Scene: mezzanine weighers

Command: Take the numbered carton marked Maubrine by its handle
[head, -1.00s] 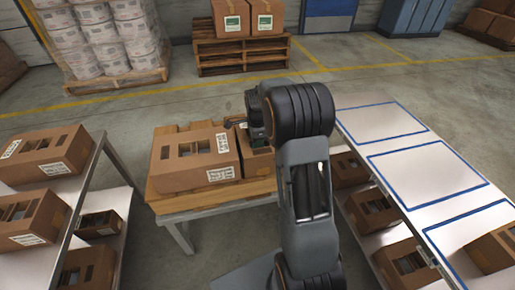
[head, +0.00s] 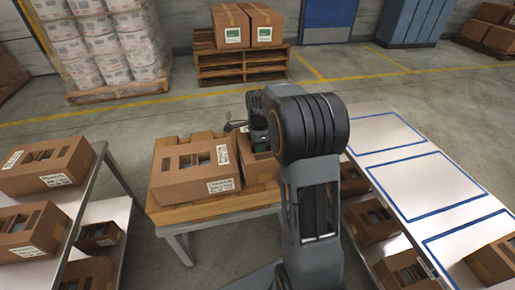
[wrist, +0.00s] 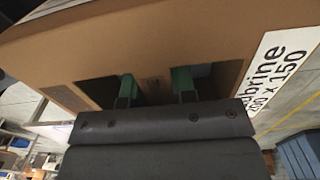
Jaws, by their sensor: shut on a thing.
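A brown cardboard carton (wrist: 150,40) fills the upper wrist view, with a white label whose visible letters end in "brine" above "150". The start of the name is cut off. My gripper (wrist: 155,88) has its two green fingers in the dark handle openings, shut on the strip of card between them. In the head view the held carton (head: 258,168) is at the right end of the wooden table, partly hidden behind my arm. I cannot tell whether it is clear of the tabletop.
A wider labelled carton (head: 195,168) is close to its left on the wooden table (head: 210,208). A left shelf (head: 85,208) and a right bench (head: 425,185) with blue-outlined areas flank it, both with cartons. Open floor (head: 350,75) lies behind.

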